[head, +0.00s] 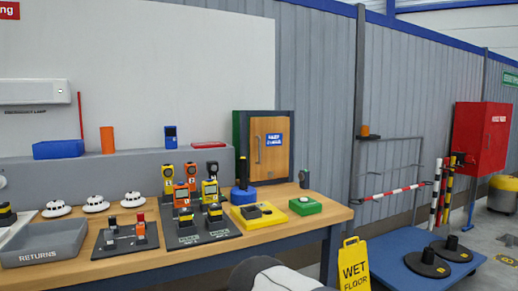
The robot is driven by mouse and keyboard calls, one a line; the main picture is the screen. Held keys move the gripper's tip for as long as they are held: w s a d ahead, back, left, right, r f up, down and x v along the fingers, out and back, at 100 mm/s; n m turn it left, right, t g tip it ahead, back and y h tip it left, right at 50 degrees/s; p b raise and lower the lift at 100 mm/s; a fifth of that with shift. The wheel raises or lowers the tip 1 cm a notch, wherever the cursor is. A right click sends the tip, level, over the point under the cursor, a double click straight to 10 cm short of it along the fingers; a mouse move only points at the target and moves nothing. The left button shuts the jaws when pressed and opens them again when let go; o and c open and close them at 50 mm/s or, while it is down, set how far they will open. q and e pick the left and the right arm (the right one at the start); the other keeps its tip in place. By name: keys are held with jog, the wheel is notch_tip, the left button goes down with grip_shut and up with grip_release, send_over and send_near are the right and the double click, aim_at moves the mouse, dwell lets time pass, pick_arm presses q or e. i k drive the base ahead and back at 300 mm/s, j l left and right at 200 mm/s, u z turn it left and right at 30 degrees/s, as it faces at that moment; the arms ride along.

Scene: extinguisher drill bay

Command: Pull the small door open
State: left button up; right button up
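The small door (269,160) is a light wooden panel with a blue label and a vertical handle (257,149) near its left edge. It is on a dark cabinet (285,112) with a green left side, at the back right end of the wooden bench, against the grey wall. The door looks closed in its frame. Neither of my grippers is in view. A rounded grey and white part of my own arm shows at the bottom edge, in front of the bench and apart from the door.
The bench (270,235) carries a grey returns tray (45,243), several handheld detectors on dark stands, a blue-based device (244,192), and yellow (258,214) and green (305,206) boxes before the cabinet. A yellow wet-floor sign (354,266) and blue platform (400,255) stand right.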

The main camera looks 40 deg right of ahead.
aim_at(270, 137)
jog(key=l+u, duration=0.15)
jog(key=l, duration=1.45)
